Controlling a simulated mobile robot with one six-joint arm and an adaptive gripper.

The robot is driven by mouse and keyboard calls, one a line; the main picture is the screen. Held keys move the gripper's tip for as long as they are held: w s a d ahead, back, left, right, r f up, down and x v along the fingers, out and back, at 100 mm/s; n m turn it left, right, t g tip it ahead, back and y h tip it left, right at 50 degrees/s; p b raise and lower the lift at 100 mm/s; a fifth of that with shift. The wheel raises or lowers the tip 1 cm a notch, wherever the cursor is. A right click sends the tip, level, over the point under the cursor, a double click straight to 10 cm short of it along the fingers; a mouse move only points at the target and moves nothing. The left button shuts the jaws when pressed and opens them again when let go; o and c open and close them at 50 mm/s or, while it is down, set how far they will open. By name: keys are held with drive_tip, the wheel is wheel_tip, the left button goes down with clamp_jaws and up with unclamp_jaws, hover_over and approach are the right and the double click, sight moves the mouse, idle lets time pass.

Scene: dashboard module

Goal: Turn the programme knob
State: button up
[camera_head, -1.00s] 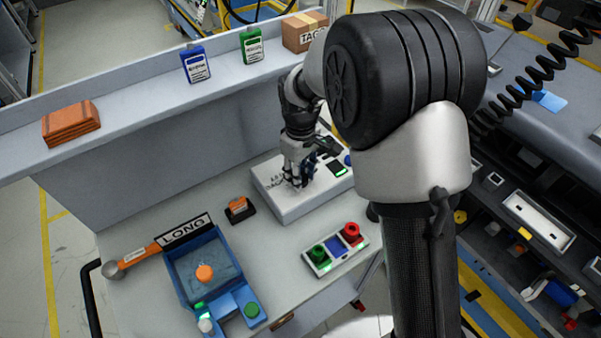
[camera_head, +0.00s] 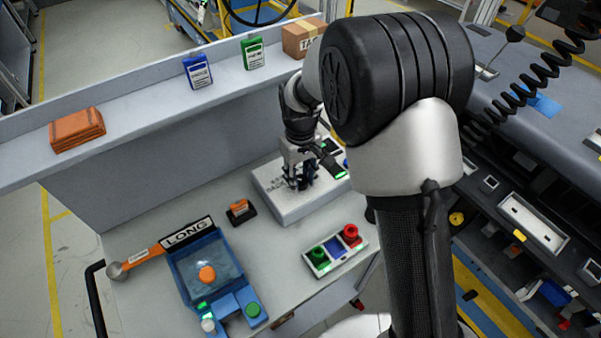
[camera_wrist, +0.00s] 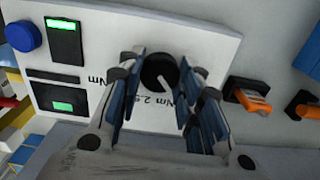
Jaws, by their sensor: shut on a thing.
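The programme knob (camera_wrist: 159,72) is a round black knob with a pale pointer line, on the white panel of a box in the wrist view. My gripper (camera_wrist: 158,80) has its blue-padded fingers on both sides of the knob and is shut on it. Printed lettering around the knob is partly covered by the fingers.
The box also carries a blue button (camera_wrist: 23,36) and two green-lit displays (camera_wrist: 64,40). An orange-topped black block (camera_head: 240,210), a blue tray (camera_head: 183,285) and a box with green and red buttons (camera_head: 335,251) stand nearby on the bench.

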sight(300, 180)
drive_tip(key=shift+m+p, duration=0.8)
drive_tip(key=shift+m, duration=1.3)
drive_tip(key=o, duration=1.1)
drive_tip(key=shift+r, duration=0.1)
wheel_tip(300, 180, up, 12)
drive_tip(key=shift+f, duration=0.1)
